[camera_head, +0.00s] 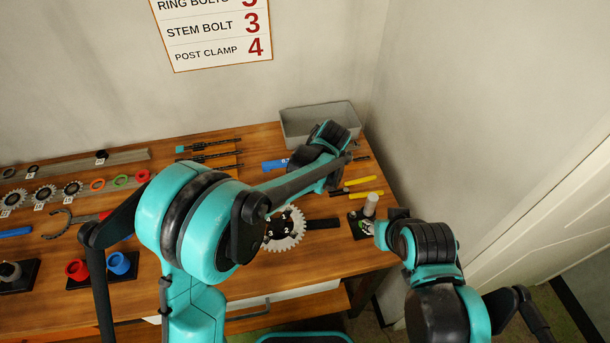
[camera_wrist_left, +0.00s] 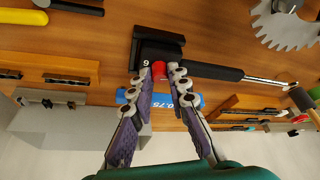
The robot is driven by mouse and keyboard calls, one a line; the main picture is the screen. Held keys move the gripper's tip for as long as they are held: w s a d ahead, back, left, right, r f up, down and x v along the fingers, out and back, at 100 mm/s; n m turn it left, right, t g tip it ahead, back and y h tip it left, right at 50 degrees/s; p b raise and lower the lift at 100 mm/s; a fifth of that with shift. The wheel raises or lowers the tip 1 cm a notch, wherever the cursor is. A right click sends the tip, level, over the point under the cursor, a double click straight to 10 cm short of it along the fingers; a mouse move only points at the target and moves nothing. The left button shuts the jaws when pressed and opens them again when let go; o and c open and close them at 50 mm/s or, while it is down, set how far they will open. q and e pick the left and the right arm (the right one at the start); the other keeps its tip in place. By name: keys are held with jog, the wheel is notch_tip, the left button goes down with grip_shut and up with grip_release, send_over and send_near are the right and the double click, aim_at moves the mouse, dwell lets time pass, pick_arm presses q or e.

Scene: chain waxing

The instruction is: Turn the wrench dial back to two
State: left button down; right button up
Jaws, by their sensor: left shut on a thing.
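The wrench's black handle (camera_wrist_left: 212,72) lies across the left wrist view, with a bright metal shaft running on to the right. A red dial (camera_wrist_left: 158,70) is at the handle's left end, beside a black block (camera_wrist_left: 152,48). My left gripper (camera_wrist_left: 162,74) is shut on the red dial, one finger on each side. In the head view my left arm hides the dial and most of the wrench. My right arm (camera_head: 430,245) is at the lower right; its fingertips do not show clearly.
A grey bin (camera_head: 292,122) stands at the back of the wooden table. A toothed chainring (camera_head: 292,232) lies before my left arm. A grey post on a black base (camera_head: 358,228) stands beside my right arm. Blue and red cups (camera_head: 118,263) stand front left.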

dwell(0.4)
pick_arm(q)
jog(key=c, duration=1.4)
grip_release()
jog(key=shift+c, duration=0.2)
jog(key=shift+r, duration=0.1)
jog(key=v, duration=1.2)
jog(key=shift+w, duration=0.1)
